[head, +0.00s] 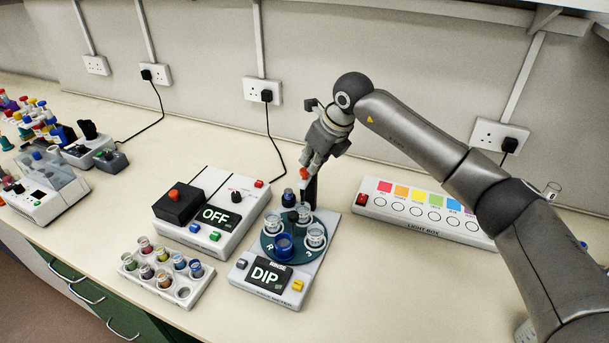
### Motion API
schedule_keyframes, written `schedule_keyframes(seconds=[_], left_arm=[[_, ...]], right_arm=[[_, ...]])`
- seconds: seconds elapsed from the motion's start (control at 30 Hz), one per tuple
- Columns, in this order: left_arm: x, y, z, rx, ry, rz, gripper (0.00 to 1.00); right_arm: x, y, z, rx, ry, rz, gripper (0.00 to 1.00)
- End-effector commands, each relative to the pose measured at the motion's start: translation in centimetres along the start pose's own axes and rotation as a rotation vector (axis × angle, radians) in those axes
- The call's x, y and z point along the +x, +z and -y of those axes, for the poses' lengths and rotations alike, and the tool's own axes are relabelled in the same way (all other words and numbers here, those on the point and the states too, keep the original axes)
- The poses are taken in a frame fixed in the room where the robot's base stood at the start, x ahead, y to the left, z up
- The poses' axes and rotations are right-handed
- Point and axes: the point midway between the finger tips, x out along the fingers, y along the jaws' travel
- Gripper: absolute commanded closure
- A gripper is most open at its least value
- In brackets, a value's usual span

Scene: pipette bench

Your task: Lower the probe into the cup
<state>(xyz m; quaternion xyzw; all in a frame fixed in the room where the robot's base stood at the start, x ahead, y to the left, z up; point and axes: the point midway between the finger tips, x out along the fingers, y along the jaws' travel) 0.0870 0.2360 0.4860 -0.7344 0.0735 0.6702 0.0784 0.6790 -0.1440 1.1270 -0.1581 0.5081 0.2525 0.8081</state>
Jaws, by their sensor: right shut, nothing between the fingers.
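A white instrument (239,277) stands on the bench with a screen reading "DIP" (268,275). Its dark round carousel (269,246) holds several cups, among them a blue cup (284,245) at the front and a white-rimmed cup (315,236) at the right. A black post (311,191) rises at its back, with a red-orange knob (303,173) beside its top. I cannot make out the probe tip or which cup is under it. My right gripper (307,172) is shut and empty, pointing down at the knob; I cannot tell if they touch. My left gripper is out of view.
A box reading "OFF" (222,217) stands left of the instrument, and a rack of small jars (185,293) in front of that box. A light box (408,217) lies to the right, close to my right arm. The front bench right of the instrument is clear.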

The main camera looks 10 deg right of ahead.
Motion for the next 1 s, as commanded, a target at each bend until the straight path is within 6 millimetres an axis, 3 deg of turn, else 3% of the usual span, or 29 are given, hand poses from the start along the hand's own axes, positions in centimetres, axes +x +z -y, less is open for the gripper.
schedule_keyframes(seconds=[0.2, 0.67, 1.0], left_arm=[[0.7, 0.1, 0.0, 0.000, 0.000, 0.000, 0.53], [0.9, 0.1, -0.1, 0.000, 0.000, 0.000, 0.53], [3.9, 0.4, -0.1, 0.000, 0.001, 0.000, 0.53]], right_arm=[[1.5, 0.0, 0.0, -0.001, 0.000, 0.001, 1.00], [1.9, -0.1, 0.0, -0.001, -0.001, 0.000, 1.00], [5.3, -1.8, 0.0, 0.000, -0.001, -0.001, 1.00]])
